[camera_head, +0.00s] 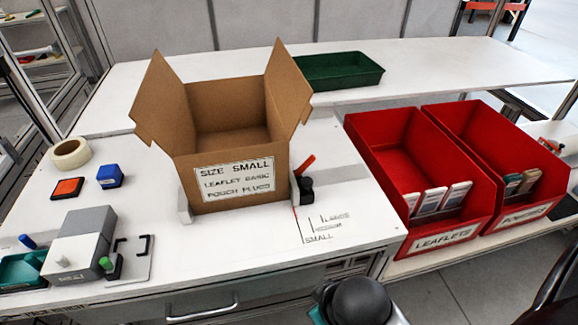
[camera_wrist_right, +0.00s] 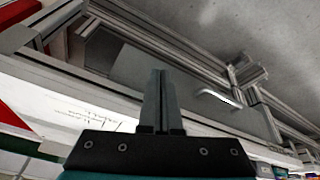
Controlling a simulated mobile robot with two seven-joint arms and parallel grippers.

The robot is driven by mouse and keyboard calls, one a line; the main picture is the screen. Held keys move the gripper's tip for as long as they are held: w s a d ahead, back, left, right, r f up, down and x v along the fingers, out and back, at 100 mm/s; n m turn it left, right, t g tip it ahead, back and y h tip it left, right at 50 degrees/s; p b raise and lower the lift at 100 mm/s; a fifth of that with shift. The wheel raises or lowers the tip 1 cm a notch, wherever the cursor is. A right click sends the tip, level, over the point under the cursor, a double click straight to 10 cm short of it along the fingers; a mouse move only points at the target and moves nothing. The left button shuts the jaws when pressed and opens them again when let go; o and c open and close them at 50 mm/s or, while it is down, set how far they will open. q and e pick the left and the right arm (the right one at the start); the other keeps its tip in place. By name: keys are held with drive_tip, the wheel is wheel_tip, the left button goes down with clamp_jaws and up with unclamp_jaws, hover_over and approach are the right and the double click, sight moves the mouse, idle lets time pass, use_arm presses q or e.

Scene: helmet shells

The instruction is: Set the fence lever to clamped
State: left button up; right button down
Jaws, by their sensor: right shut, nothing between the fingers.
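The fence lever (camera_head: 305,165) is a short orange-red handle just right of the open cardboard box (camera_head: 236,140). It slants up and to the right from a black clamp body (camera_head: 305,190). A thin light fence plate (camera_head: 295,192) stands beside the box there, and a red line on the table lies below it near the size marks. My right gripper (camera_wrist_right: 160,100) shows in the right wrist view with its two fingers together and nothing between them. The lever does not show in that view. My left gripper is in neither view.
Two red bins (camera_head: 447,230) (camera_head: 545,205) stand right of the box. A green tray (camera_head: 338,72) lies behind it. A tape roll (camera_head: 70,153), ink pad, blue block and grey device (camera_head: 80,245) are at left. The table in front of the box is clear.

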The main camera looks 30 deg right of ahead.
sight(307, 162)
drive_tip(key=w+d+r+t+h, duration=0.1)
drive_tip(key=w+d, duration=0.1)
drive_tip(key=w, duration=0.1)
drive_tip(key=w+d+r+t+h, duration=0.2)
drive_tip(key=w, duration=0.2)
drive_tip(key=w+d+r+t+h, duration=0.1)
drive_tip(key=w+d+t+h, duration=0.1)
drive_tip(key=w+d, duration=0.1)
drive_tip(key=shift+w+d+r+m, duration=0.1)
drive_tip(key=shift+w+r+m, duration=0.25)
drive_tip(key=shift+w, duration=0.15)
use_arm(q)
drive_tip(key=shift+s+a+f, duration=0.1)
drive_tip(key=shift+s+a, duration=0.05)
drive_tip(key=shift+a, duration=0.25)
use_arm(e)
drive_tip(key=w+r+n+t+h, duration=0.1)
drive_tip(key=w+r+n+t, duration=0.2)
drive_tip(key=w+r+t, duration=0.3)
drive_tip(key=shift+w+d+n, duration=0.35)
drive_tip(key=shift+w+d, duration=0.1)
drive_tip(key=shift+w, duration=0.85)
drive_tip(key=b+x, duration=0.1)
drive_tip(key=x, duration=0.8)
drive_tip(key=shift+d+f, duration=0.1)
drive_tip(key=shift+w+d, duration=0.2)
drive_tip(key=shift+w, duration=0.15)
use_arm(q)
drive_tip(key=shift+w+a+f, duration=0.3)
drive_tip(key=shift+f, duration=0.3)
